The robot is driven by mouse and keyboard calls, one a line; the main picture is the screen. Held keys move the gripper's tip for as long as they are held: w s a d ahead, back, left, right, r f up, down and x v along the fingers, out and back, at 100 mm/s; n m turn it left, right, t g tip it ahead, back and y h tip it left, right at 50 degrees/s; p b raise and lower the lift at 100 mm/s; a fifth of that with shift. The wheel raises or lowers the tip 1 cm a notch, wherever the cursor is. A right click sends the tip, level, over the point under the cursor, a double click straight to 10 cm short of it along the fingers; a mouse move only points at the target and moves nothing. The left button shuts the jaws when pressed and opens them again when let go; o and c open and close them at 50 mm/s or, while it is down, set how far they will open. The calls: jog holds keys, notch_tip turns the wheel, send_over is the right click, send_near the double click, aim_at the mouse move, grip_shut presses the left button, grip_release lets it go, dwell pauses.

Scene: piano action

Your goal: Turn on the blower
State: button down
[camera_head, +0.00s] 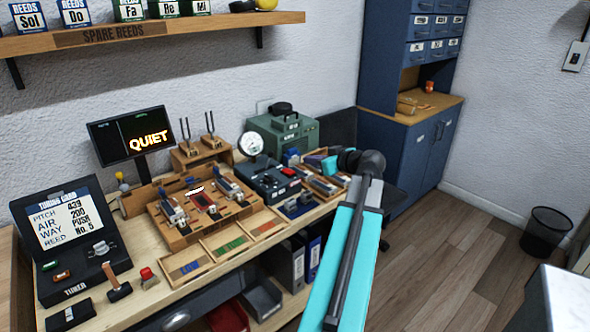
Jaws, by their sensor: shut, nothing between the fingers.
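No part is legibly labelled as the blower. A green box (289,133) with a black handle on top stands at the back right of the workbench, with a round white gauge (251,144) at its left. In front of it is a dark blue-grey unit (268,182) with a small red part on top. My gripper (312,160), at the end of my teal arm, is over the right end of the bench, to the right of the dark unit and in front of the green box. It is shut and empty; its fingertips are small and hard to make out.
A screen (133,136) reads QUIET. A wooden fixture (192,207) with metal parts stands mid-bench, with a tuner card (66,223) at left. Coloured reed trays (228,246) line the front edge. A shelf (150,36) hangs above. A blue cabinet (406,138) stands right; the floor is open.

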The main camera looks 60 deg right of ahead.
jog(key=shift+w+d+f, duration=0.1)
jog(key=shift+d, duration=0.05)
jog(key=p, duration=0.3)
send_over(288, 171)
jog(key=s, duration=0.4)
jog(key=f, duration=0.3)
jog(key=shift+w+a+f, duration=0.1)
jog(key=shift+w+a, duration=0.05)
jog(key=shift+a, duration=0.25)
jog(key=shift+w+f, duration=0.2)
jog(key=shift+f, duration=0.1)
jog(key=shift+s+f+p, duration=0.15)
jog(key=shift+f+p, duration=0.1)
jog(key=shift+f, duration=0.7)
jog(key=shift+s+f+p, duration=0.15)
jog(key=shift+f+p, duration=0.05)
jog(key=shift+f, duration=0.7)
